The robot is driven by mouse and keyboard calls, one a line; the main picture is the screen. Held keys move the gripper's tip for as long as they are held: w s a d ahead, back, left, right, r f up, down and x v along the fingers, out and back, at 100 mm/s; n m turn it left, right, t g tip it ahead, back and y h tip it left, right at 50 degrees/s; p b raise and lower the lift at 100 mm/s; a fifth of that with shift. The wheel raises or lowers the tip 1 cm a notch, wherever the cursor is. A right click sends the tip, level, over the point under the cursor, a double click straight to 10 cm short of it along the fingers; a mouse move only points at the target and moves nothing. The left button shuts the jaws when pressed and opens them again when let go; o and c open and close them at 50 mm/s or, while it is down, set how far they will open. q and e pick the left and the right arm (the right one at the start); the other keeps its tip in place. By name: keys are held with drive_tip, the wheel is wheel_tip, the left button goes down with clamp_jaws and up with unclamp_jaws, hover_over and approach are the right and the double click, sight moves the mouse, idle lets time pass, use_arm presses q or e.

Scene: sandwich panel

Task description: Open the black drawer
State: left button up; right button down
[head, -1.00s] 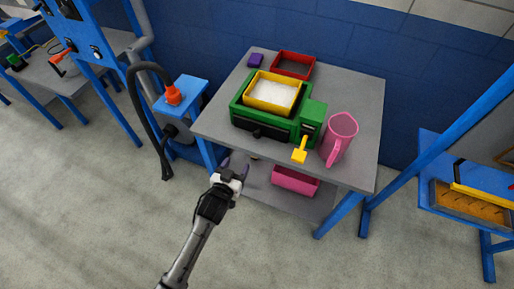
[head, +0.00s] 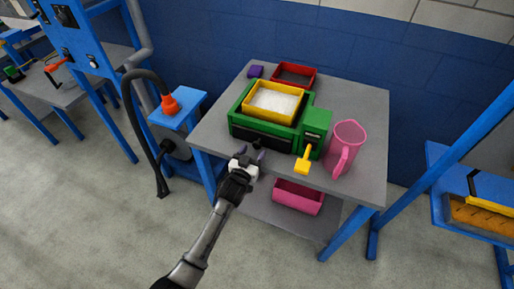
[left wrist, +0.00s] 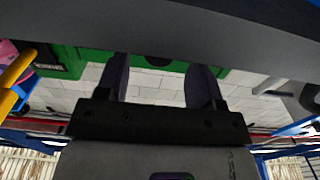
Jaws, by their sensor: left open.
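The black drawer (head: 262,134) is a dark panel in the front of the green machine (head: 240,117) on the grey table. It looks shut. My left gripper (head: 249,155) is open and empty, just in front of the drawer near the table's front edge. In the left wrist view, its two dark fingers (left wrist: 160,78) are apart. A dark round piece (left wrist: 160,58), perhaps the drawer's knob, shows between them against the green machine (left wrist: 90,65). I cannot tell whether the fingers touch it. My right gripper is not in view.
A yellow tray (head: 252,100) with white contents sits on the machine. A yellow lever (head: 304,161) and pink jug (head: 346,146) stand to the right. A red tray (head: 296,74) and purple block (head: 256,71) are behind. A pink bin (head: 298,198) is on the lower shelf.

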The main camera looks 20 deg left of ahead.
sight(256, 147)
use_arm(q)
drive_tip(key=shift+w+d+b, duration=0.1)
drive_tip(key=shift+w+b, duration=0.4)
drive_tip(key=shift+w, duration=1.5)
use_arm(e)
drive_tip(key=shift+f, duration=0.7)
